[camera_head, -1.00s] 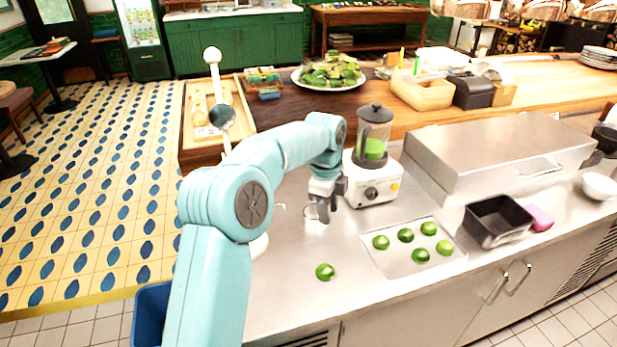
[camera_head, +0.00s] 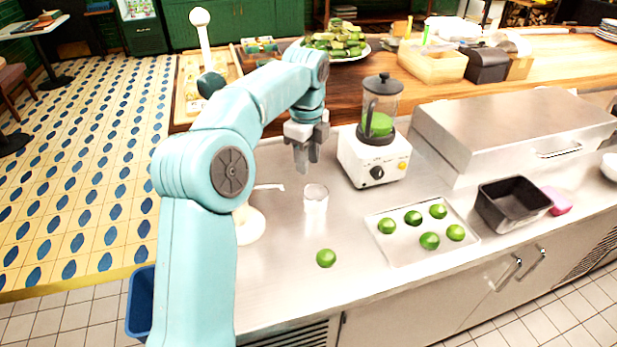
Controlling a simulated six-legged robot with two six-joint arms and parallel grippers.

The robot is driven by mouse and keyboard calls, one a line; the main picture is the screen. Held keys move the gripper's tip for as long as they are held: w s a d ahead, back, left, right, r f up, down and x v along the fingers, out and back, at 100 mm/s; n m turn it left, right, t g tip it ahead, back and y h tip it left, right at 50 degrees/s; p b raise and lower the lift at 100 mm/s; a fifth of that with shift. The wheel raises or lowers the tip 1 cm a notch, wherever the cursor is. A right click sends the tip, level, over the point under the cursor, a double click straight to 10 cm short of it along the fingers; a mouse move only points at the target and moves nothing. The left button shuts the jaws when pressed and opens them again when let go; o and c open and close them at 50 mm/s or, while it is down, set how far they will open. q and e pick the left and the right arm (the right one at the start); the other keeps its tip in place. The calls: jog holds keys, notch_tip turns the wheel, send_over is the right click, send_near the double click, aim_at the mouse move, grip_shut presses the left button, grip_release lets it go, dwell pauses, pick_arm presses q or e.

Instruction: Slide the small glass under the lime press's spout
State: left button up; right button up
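The small clear glass (camera_head: 316,199) stands upright on the steel counter. My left gripper (camera_head: 308,166) hangs above and behind it, fingers pointing down, apart from the glass. Its two fingertips show separately and hold nothing, so it looks open. The lime press is mostly hidden behind my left arm. Its raised lever with a white knob (camera_head: 200,17) shows above the arm, and its round white base (camera_head: 249,224) shows at the arm's right side. A thin pale piece (camera_head: 269,187), possibly the spout, sticks out to the right, left of the glass. My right gripper is out of view.
A lime half (camera_head: 326,258) lies in front of the glass. A shallow tray (camera_head: 402,253) with several lime halves lies to the right. The blender (camera_head: 373,160) stands behind right. A black bin (camera_head: 512,203) and a steel box (camera_head: 515,130) are farther right. Counter around the glass is clear.

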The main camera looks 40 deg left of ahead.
aim_at(309, 214)
pick_arm(q)
notch_tip(309, 214, down, 15)
jog(key=shift+w+d+f+b, duration=0.1)
jog(key=shift+w+d+b, duration=0.05)
jog(key=shift+b, duration=0.2)
grip_shut()
